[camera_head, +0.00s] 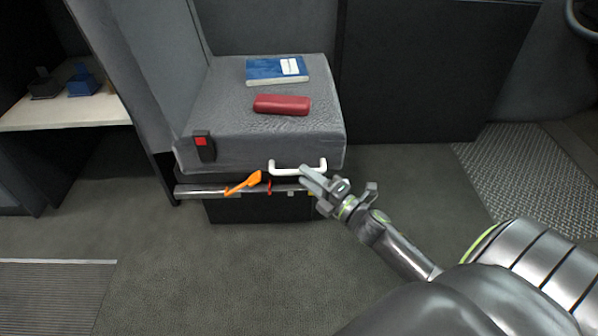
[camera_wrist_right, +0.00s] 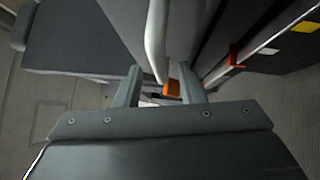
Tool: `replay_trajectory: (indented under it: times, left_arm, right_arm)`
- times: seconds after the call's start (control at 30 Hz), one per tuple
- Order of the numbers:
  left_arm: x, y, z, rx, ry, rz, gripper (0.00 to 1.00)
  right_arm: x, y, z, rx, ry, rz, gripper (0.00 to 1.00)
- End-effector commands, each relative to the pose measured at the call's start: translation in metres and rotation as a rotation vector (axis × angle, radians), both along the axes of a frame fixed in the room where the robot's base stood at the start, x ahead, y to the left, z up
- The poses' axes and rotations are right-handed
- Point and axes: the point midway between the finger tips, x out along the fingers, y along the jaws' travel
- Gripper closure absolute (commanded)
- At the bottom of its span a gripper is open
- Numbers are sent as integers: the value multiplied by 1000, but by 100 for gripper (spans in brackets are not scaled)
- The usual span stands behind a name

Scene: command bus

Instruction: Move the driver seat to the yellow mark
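The driver seat (camera_head: 240,130) is a grey cushioned seat with a white handle (camera_head: 298,170) along its front edge. My right gripper (camera_head: 312,184) is at the right end of this handle. In the right wrist view its fingers (camera_wrist_right: 160,88) are apart, with the white handle (camera_wrist_right: 155,40) reaching down between them; I cannot tell if they touch it. Below the seat runs a metal rail (camera_head: 205,190) with an orange lever (camera_head: 243,183) and a red pointer (camera_head: 269,187). The yellow mark (camera_wrist_right: 306,27) is on the rail beyond a white mark (camera_wrist_right: 268,51) and the red pointer (camera_wrist_right: 236,57). My left gripper is not in view.
A blue book (camera_head: 272,71) and a red case (camera_head: 282,105) lie on the seat. A red-buttoned buckle (camera_head: 203,143) is at its front left corner. A shelf (camera_head: 75,112) stands left. A dark panel (camera_head: 415,80) is behind right. The floor (camera_head: 190,260) in front is clear.

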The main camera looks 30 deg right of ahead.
Motion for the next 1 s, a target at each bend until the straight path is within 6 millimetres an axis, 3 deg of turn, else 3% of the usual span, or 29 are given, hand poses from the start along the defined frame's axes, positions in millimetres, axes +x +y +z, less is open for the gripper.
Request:
replay_trajectory:
  times: [0.23, 0.63, 0.9, 1.0]
  left_arm:
    - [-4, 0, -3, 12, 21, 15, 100]
    - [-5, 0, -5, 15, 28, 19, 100]
    - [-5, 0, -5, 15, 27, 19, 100]
    - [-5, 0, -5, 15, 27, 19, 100]
  right_arm:
    - [27, 7, 5, 1, -1, 0, 64]
    - [33, 8, 4, 1, 1, 0, 64]
    - [33, 8, 4, 1, 1, 0, 99]
    - [33, 8, 4, 1, 1, 0, 100]
